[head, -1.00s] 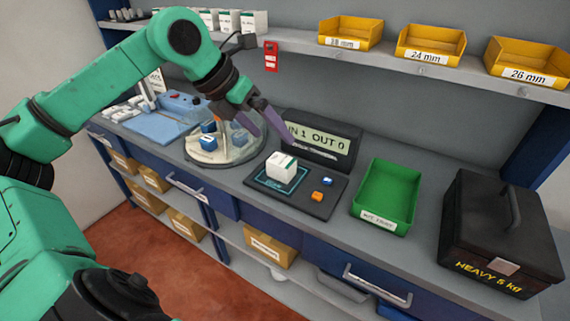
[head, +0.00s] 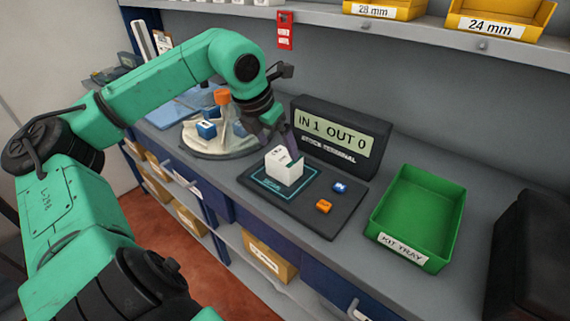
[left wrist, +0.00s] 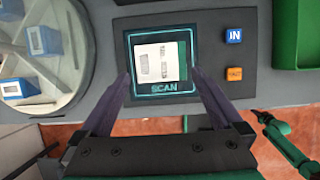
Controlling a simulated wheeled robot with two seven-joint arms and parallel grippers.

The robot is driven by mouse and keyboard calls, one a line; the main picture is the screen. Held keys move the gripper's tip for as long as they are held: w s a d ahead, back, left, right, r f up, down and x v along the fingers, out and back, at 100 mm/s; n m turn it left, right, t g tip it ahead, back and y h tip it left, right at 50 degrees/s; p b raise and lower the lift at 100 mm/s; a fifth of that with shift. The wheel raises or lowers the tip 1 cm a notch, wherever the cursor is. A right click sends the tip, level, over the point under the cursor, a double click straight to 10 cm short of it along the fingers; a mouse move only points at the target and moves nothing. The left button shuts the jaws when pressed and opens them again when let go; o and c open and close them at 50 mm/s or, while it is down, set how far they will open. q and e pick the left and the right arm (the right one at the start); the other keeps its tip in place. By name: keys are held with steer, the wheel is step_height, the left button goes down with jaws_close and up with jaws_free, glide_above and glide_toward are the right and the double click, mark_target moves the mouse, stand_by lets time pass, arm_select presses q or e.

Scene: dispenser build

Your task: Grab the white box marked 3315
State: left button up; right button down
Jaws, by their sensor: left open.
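A white box (head: 285,168) with a dark green side stands on the scan pad of the stock terminal. Its top with printed labels shows in the left wrist view (left wrist: 158,62); the print is too small to read. My left gripper (head: 282,142) is right at the box, coming from behind and above. In the left wrist view the open purple fingers (left wrist: 161,76) point at the box, one on each side, with small gaps. My right gripper is not in view.
The terminal screen (head: 335,132) reads IN 1 OUT 0. Blue (head: 340,187) and orange (head: 323,206) buttons sit right of the box. A green kit tray (head: 418,212) is further right. A round turntable (head: 190,145) with blue boxes stands left. A shelf (head: 420,35) overhangs behind.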

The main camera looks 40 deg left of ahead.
mark_target(283, 156)
arm_select(q)
steer(key=p+x, duration=0.1)
steer(key=p, duration=0.1)
steer(key=p+x, duration=0.2)
steer(key=p, duration=0.1)
steer(key=shift+w+d, duration=0.2)
steer(key=shift+w, duration=0.15)
steer(key=x, duration=0.2)
steer(key=shift+a+f, duration=0.1)
steer(key=shift+f, duration=0.5)
steer(key=c, duration=1.4)
